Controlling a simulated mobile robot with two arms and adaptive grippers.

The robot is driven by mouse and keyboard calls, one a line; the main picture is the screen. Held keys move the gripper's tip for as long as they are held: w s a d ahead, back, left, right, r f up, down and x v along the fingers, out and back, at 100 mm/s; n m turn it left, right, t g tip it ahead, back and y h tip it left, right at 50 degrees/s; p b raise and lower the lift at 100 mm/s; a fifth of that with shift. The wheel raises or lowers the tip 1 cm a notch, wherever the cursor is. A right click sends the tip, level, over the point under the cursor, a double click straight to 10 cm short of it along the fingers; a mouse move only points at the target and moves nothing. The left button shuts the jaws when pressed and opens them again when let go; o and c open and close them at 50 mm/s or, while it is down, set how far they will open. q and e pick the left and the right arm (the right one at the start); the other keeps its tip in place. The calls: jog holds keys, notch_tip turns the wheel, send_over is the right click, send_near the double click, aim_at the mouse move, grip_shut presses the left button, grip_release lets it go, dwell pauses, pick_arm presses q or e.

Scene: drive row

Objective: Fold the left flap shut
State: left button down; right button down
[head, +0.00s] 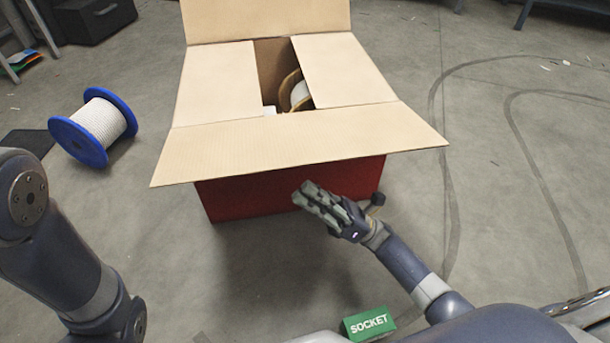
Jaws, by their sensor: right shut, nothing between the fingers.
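A red carton (290,192) with tan inner faces stands on the floor ahead of me. Its left flap (217,85) lies folded inward over the left part of the opening. The right flap (343,70) lies inward over the right part. A gap between them shows a wooden-rimmed round thing (298,90) inside, partly hidden. The back flap (265,18) stands up, and the front flap (290,140) spreads outward toward me. My right gripper (304,193) is shut and empty, in front of the red front wall and below the front flap. My left arm shows at the left; its gripper is out of view.
A blue spool of white rope (99,122) lies on the floor left of the carton. A green SOCKET box (368,323) is at the bottom, near my body. A black case (95,18) sits at the back left.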

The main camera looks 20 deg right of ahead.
aim_at(283, 163)
jog(key=r, duration=0.3)
jog(key=w+r, duration=0.1)
jog(key=shift+a+r+b, duration=0.3)
jog(key=shift+b, duration=0.05)
